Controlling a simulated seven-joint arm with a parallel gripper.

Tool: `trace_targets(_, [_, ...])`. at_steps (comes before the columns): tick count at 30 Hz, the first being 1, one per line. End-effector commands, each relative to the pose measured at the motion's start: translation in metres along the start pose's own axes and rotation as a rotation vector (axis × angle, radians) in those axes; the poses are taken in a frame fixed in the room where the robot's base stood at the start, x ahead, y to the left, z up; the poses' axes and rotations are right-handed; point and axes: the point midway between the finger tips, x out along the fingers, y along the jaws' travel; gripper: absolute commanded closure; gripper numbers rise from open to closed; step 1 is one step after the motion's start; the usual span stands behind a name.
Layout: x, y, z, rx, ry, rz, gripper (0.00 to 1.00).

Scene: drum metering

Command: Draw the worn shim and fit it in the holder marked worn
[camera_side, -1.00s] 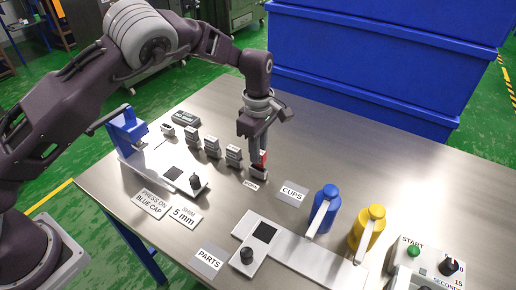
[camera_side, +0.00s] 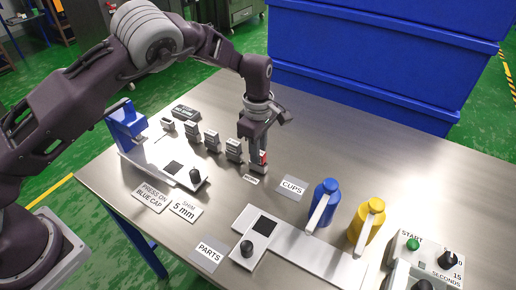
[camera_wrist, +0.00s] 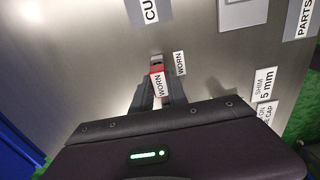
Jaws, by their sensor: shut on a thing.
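My gripper (camera_side: 259,158) is at the near right end of a row of small grey holders. It points down and is shut on a small red piece marked WORN (camera_wrist: 158,84), the worn shim by its label. A bit of its red also shows beside the fingers in the side view (camera_side: 264,157). Directly below the fingertips is the last grey holder (camera_side: 258,169). A WORN label (camera_wrist: 180,63) lies on the table beside it. The fingers hide how far the red piece sits in that holder.
Other grey holders (camera_side: 212,142) stand left of my gripper. A CUPS label (camera_side: 292,188), blue bottle (camera_side: 325,205) and yellow bottle (camera_side: 368,224) are to the right. A blue clamp-like fixture (camera_side: 126,127) stands at left, a START box (camera_side: 425,262) at lower right. Blue bins (camera_side: 370,60) stand behind.

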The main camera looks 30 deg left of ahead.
Motion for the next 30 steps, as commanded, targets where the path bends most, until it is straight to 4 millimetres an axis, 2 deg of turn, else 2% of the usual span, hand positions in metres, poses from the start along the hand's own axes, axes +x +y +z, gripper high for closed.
trace_targets(4, [0.004,0.0,0.0,0.0,0.0,-0.001,1.0])
trace_targets(5, [0.004,0.0,0.0,0.0,0.0,-0.001,0.77])
trace_targets(8, [0.004,0.0,0.0,0.0,0.0,-0.001,0.57])
trace_targets(9, [0.004,0.0,0.0,0.0,0.0,-0.001,0.56])
trace_targets(17, [0.003,0.0,0.0,0.0,0.0,0.0,0.56])
trace_targets(20, [-0.01,0.001,0.0,0.0,-0.001,0.002,0.56])
trace_targets(27, [-0.057,0.001,0.0,0.0,-0.001,0.002,0.56])
trace_targets(30, [-0.066,0.0,0.0,-0.001,-0.001,0.0,0.56])
